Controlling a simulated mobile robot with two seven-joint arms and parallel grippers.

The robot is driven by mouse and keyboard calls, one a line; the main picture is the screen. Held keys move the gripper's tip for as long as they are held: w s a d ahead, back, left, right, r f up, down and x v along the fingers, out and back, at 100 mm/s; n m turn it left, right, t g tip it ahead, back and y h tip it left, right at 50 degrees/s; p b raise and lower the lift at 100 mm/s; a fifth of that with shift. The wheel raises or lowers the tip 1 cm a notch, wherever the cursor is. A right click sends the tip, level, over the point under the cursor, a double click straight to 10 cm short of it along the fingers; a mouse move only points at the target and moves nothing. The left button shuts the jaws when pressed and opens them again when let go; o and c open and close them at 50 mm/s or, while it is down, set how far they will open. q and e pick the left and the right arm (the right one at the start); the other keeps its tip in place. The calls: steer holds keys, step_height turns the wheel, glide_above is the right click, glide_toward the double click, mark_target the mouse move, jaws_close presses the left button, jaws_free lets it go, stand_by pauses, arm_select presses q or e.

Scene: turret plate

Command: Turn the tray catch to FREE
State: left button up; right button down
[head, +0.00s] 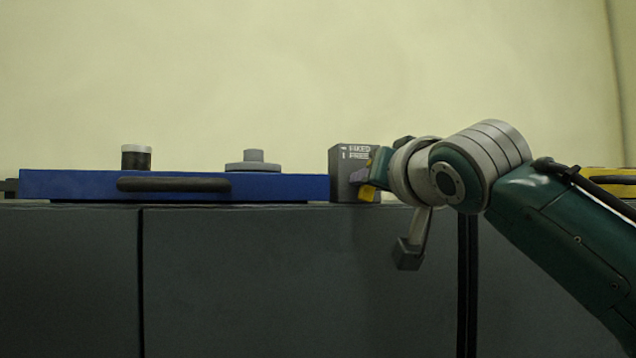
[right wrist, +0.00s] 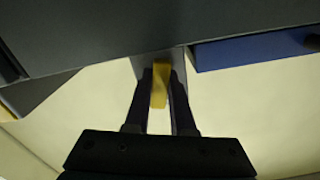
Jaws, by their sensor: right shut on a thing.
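The tray catch is a grey box (head: 343,184) at the right end of the blue tray (head: 270,188). Its face carries a two-line label, a dash over an upright bar; the lower line reads FREE and the upper is partly legible. My right gripper (head: 364,180) is at the box's right side. In the right wrist view its two dark fingers (right wrist: 162,80) are shut on the yellow catch lever (right wrist: 160,88), one on each side. The lever's exact angle on the box is hard to tell, as the gripper covers much of it. My left gripper is not in view.
The tray has a dark front handle (head: 174,184). A black cylinder with a pale top (head: 136,158) and a grey stepped disc (head: 253,162) stand on it. The dark grey cabinet (head: 250,270) is below. A yellow object (head: 607,175) is at the far right, behind my arm.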

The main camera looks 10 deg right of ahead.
steer(key=shift+n, duration=1.6)
steer(key=c, duration=1)
jaws_free()
steer(key=shift+c, duration=0.2)
steer(key=shift+s, duration=0.1)
steer(key=s+b, duration=0.6)
steer(key=s, duration=0.3)
steer(key=shift+s+d+b, duration=0.2)
steer(key=shift+s+b, duration=0.2)
